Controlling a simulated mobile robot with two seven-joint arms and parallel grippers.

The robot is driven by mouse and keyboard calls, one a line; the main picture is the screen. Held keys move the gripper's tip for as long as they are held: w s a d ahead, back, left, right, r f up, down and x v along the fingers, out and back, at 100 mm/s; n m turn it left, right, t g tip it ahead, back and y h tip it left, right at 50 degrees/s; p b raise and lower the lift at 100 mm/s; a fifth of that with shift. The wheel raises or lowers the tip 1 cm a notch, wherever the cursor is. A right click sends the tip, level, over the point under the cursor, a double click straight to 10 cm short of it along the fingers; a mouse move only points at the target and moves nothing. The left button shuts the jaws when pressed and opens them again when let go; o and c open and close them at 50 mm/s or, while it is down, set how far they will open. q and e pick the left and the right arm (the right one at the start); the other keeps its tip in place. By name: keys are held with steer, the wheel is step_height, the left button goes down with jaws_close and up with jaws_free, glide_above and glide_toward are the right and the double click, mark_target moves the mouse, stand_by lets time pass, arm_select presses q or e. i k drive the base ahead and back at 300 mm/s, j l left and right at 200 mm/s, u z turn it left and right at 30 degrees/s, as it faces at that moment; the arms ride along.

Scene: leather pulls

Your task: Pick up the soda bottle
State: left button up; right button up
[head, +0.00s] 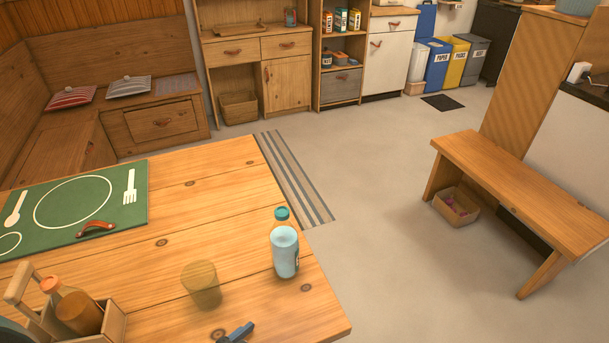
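The soda bottle (285,251) stands upright on the wooden table (220,220), near its right edge. It is a clear, pale blue bottle with a teal cap and a label partly showing on its right side. Table space around it is bare, and nothing touches it. I see neither of my grippers clearly in the head view. A small dark and blue item (237,332) is cut off by the bottom edge; I cannot tell what it is.
An amber see-through glass (202,285) stands left of the bottle. A wooden caddy (113,322) holds an orange-capped bottle (73,306) at the lower left. A green placemat (75,205) lies farther left. Open floor and a bench (520,185) are to the right.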

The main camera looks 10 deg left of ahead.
mark_target(284, 236)
steer(key=k, duration=0.45)
steer(key=l+u, duration=0.1)
steer(key=u, duration=0.4)
steer(key=l+u, duration=0.2)
steer(key=u, duration=0.3)
steer(key=l+u, duration=0.3)
steer(key=l, duration=0.2)
steer(key=l+u, duration=0.35)
steer(key=l, duration=0.2)
steer(key=i+l, duration=0.1)
steer(key=l, duration=0.45)
steer(key=i+l+u, duration=0.1)
steer(key=l, duration=0.4)
steer(key=i+l, duration=0.15)
steer(key=l, duration=0.4)
steer(key=u, duration=0.05)
